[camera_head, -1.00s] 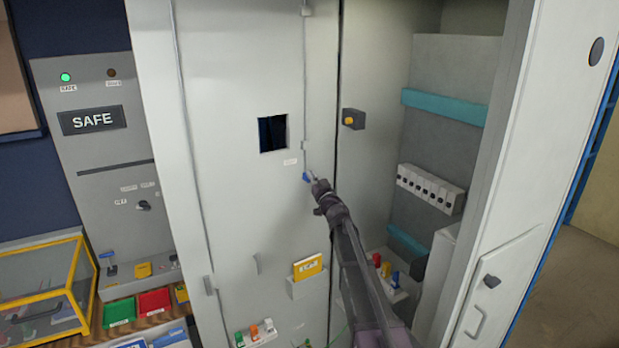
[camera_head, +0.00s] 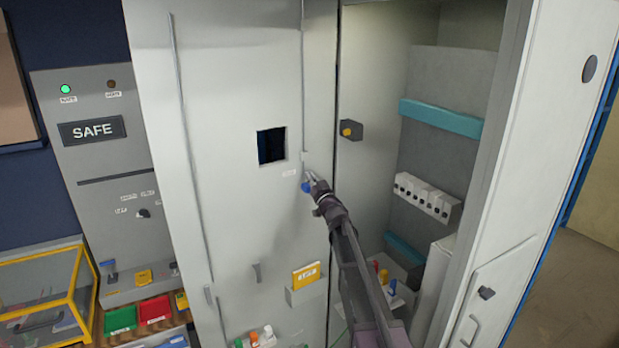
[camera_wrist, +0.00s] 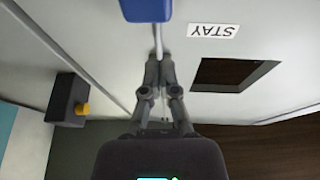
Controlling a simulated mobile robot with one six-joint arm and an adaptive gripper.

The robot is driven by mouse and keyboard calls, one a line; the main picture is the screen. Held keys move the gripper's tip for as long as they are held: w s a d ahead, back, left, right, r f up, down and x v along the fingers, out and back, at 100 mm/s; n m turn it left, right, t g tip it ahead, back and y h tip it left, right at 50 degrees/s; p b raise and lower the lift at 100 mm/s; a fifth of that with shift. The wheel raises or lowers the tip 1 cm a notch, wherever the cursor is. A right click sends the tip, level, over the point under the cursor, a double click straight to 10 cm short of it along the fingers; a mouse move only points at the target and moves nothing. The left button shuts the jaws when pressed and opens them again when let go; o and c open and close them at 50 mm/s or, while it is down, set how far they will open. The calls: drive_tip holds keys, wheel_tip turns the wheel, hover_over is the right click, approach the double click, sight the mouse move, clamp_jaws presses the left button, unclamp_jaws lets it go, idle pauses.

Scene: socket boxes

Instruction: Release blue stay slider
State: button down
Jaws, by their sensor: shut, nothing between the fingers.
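The blue stay slider (camera_head: 306,187) sits on a thin vertical rod on the open cabinet door (camera_head: 235,220). It also shows large at the top edge of the wrist view (camera_wrist: 146,10), where the picture is upside down. My gripper (camera_head: 310,174) is beside the slider, close to the rod. In the wrist view my gripper (camera_wrist: 160,62) is shut with nothing between its fingers, and the fingertips lie along the rod, apart from the blue slider. The STAY label (camera_wrist: 213,31) is on the door near the slider. I cannot tell whether the fingertips touch the rod.
A square opening (camera_head: 271,146) is in the door. A dark box with a yellow knob (camera_head: 350,130) is on the cabinet's inner wall. A yellow document in a holder (camera_head: 306,277) is lower on the door. The SAFE panel (camera_head: 92,129) stands at the left.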

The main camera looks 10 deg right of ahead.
drive_tip(key=b+v, duration=0.2)
drive_tip(key=v, duration=0.7)
drive_tip(key=shift+s+f+b, duration=0.2)
drive_tip(key=shift+s+b, duration=0.05)
drive_tip(key=shift+b, duration=0.15)
drive_tip(key=shift+d, duration=0.15)
drive_tip(key=s+d+f+m+g+h+b, duration=0.35)
drive_tip(key=s+f+g+h, duration=0.2)
drive_tip(key=f, duration=0.65)
drive_tip(key=s+d+f+m+g+h+b, duration=0.2)
drive_tip(key=s+f+m+g+h+b, duration=0.25)
drive_tip(key=f, duration=0.75)
drive_tip(key=s+a+f+n+g+y+b, duration=0.1)
drive_tip(key=s+a+f+g+b, duration=0.1)
drive_tip(key=s+f, duration=0.3)
drive_tip(key=s+a+f+n+g+y+b, duration=0.1)
drive_tip(key=s+f+g, duration=0.4)
drive_tip(key=s, duration=0.6)
drive_tip(key=s+a+f+n+g+y+b, duration=0.1)
drive_tip(key=s+a+f+n+g+b, duration=0.1)
drive_tip(key=s+a+f, duration=0.3)
drive_tip(key=s+g+b, duration=0.1)
drive_tip(key=s, duration=0.3)
drive_tip(key=shift+a+g, duration=0.35)
drive_tip(key=shift+g, duration=0.05)
drive_tip(key=shift+d, duration=0.1)
